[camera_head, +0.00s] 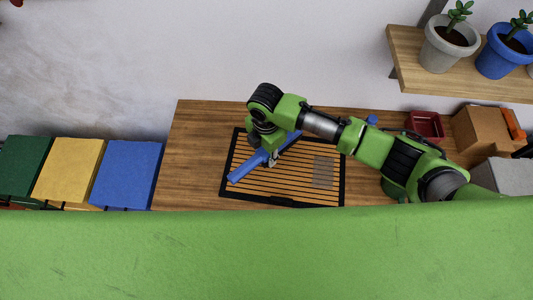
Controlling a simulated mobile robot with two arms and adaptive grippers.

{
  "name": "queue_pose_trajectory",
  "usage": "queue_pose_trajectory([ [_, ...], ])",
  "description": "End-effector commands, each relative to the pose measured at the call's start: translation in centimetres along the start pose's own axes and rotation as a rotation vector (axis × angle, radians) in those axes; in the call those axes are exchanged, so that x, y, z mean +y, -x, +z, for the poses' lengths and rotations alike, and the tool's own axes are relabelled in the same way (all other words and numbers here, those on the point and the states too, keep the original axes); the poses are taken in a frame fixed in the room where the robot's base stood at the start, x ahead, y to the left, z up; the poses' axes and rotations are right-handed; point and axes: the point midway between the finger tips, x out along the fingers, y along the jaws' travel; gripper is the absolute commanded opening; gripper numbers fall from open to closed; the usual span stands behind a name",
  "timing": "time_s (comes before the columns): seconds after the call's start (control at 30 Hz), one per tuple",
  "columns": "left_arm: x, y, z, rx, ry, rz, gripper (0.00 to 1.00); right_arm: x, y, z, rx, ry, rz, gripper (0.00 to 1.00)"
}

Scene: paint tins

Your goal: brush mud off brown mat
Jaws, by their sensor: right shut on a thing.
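The brown mat (301,195) with black stripes and a black border lies on the wooden table. A grey-brown patch (323,172), apparently the mud, covers part of the mat's right half. My right gripper (272,160) is over the left half of the mat, shut on a long blue brush (245,168). The brush lies slantwise, its lower left end near the mat's left edge. My wrist hides part of the brush, and I cannot tell whether it touches the mat. My left gripper is not in view.
A dark red box (426,125), a cardboard box (480,135) and a grey box (505,174) are at the right. Green, yellow and blue bins (128,172) stand left of the table (200,140). A shelf (440,78) holds potted plants. The table's left side is bare.

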Motion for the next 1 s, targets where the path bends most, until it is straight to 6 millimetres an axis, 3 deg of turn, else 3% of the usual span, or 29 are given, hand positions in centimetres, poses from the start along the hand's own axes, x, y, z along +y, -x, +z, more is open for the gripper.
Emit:
queue_pose_trajectory([
  [0.3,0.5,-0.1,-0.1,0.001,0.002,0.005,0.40,1.0,2.4,0.2,0.000,-0.007,0.002,0.07],
  [1.0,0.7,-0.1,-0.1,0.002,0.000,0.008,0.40,1.1,2.5,0.2,0.000,-0.007,0.001,0.07],
])
